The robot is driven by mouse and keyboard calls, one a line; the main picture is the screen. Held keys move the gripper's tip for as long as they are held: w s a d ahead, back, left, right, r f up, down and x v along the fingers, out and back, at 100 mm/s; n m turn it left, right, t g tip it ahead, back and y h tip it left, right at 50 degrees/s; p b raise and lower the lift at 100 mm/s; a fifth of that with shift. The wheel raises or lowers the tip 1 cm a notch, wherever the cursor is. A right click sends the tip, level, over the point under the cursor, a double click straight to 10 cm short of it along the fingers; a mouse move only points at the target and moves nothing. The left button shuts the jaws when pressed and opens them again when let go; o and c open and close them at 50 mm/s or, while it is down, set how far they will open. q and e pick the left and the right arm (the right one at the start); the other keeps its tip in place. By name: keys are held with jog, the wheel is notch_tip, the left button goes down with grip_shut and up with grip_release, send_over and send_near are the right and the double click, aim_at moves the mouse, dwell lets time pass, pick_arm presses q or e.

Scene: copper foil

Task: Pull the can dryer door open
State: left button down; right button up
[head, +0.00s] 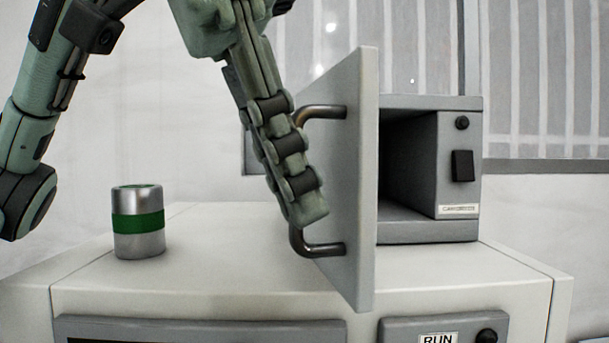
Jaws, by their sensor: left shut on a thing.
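The can dryer (430,232) is a grey box on the white cabinet top, to the right of centre. Its door (352,200) stands swung open toward me, and part of the dark inside shows. A dark metal bar handle (322,249) is on the door's left face. My left gripper (305,205) points down across the handle and is shut on it; its fingers hide the handle's middle. A silver can with a green band (138,222) stands upright to the left, apart from the gripper. My right gripper is not in view.
The white cabinet top (220,275) is clear between the can and the door. The dryer front has a round knob (462,123) and a black switch (462,165). A panel marked RUN (438,338) is below on the cabinet front.

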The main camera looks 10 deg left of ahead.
pick_arm(q)
jog(key=shift+a+r, duration=0.1)
jog(key=shift+a, duration=0.55)
jog(key=c, duration=1.9)
grip_release()
jog(key=v, duration=1.2)
